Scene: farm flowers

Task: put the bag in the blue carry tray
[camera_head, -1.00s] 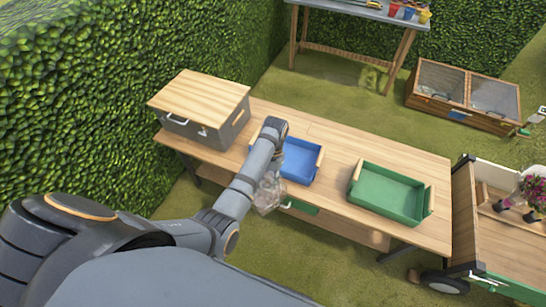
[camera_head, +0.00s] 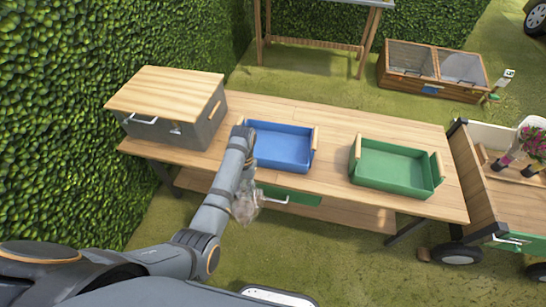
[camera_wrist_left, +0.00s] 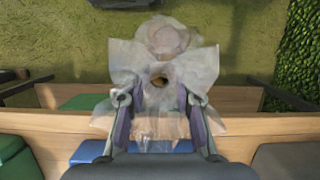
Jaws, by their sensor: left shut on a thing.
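The bag (camera_head: 247,203) is clear, crinkled plastic with something pale brown inside. It hangs in front of the table's near edge, below the blue tray in the head view. The left wrist view shows the bag (camera_wrist_left: 165,62) large between the fingers, its contents blurred by the plastic. My left gripper (camera_wrist_left: 160,98) is shut on the bag; in the head view it is mostly hidden behind the bag and my arm. The blue carry tray (camera_head: 282,167) stands on the table, empty where visible, its left end partly covered by my arm. My right gripper is not in view.
A grey box with a wooden lid (camera_head: 167,95) stands left of the blue tray. A green tray (camera_head: 393,188) stands to its right, with bare tabletop (camera_head: 333,150) between. A hedge (camera_head: 60,120) borders the left; a cart (camera_head: 498,195) stands at the right.

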